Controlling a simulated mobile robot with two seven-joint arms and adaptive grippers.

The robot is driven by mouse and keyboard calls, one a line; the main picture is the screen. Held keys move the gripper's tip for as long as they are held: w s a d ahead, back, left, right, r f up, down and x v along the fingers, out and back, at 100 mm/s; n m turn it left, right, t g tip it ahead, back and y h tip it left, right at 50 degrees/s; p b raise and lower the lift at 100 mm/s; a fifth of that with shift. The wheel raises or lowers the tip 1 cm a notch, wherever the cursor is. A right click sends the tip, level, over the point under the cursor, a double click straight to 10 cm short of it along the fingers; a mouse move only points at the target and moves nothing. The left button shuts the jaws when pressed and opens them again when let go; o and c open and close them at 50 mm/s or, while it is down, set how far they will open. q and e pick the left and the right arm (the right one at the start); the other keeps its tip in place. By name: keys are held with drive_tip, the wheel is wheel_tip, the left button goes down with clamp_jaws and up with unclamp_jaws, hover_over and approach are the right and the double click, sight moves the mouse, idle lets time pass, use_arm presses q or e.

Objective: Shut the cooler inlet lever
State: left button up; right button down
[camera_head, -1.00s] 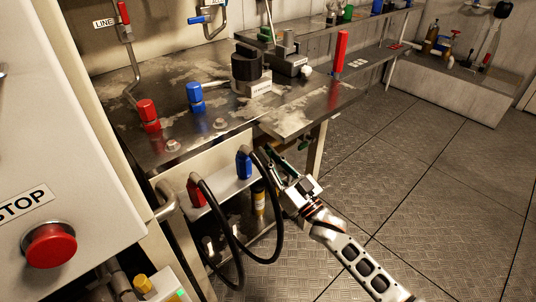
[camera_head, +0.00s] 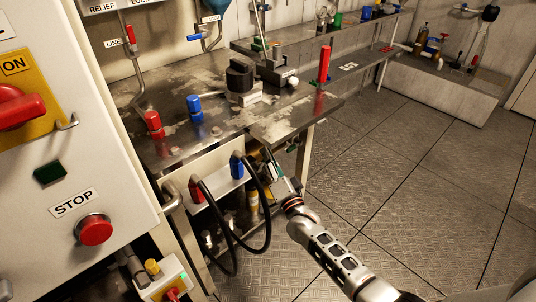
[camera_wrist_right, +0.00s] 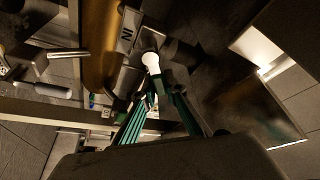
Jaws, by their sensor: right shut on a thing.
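The cooler inlet lever shows in the right wrist view as a green handle (camera_wrist_right: 157,88) with a white round end (camera_wrist_right: 151,61). It sits beside a plate marked "IN" (camera_wrist_right: 126,38) and a brass-coloured cylinder (camera_wrist_right: 100,45). My right gripper (camera_wrist_right: 156,112) has green-padded fingers on either side of the handle and is shut on it. In the head view my right gripper (camera_head: 271,163) reaches in under the bench's right front edge, and the lever is hard to make out there. My left gripper is not in view.
The metal bench (camera_head: 265,125) overhangs my right gripper. A blue connector (camera_head: 237,166) and a red connector (camera_head: 196,188) with looping black hoses (camera_head: 266,232) are just to its left. A cabinet with a red stop button (camera_head: 94,230) stands at left. The floor (camera_head: 400,180) at right is clear.

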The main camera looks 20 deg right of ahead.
drive_tip(key=m, duration=0.1)
drive_tip(key=m+p, duration=0.1)
drive_tip(key=m+h, duration=0.1)
drive_tip(key=shift+w+d+f+g, duration=0.2)
drive_tip(key=shift+d+g, duration=0.1)
drive_tip(key=shift+g, duration=0.1)
use_arm(q)
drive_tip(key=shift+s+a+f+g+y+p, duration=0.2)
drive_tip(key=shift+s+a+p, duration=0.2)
drive_tip(key=shift+p, duration=0.15)
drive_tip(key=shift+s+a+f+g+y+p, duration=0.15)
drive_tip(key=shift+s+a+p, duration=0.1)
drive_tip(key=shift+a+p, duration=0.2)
use_arm(e)
drive_tip(key=shift+d+f+m+g+h, duration=0.15)
drive_tip(key=shift+f+m+g, duration=0.45)
drive_tip(key=shift+m, duration=0.6)
drive_tip(key=shift+d+f+m+g+h, duration=0.1)
drive_tip(key=shift+f+m+g+h, duration=0.2)
drive_tip(key=shift+f+m, duration=0.7)
drive_tip(key=shift+r, duration=0.2)
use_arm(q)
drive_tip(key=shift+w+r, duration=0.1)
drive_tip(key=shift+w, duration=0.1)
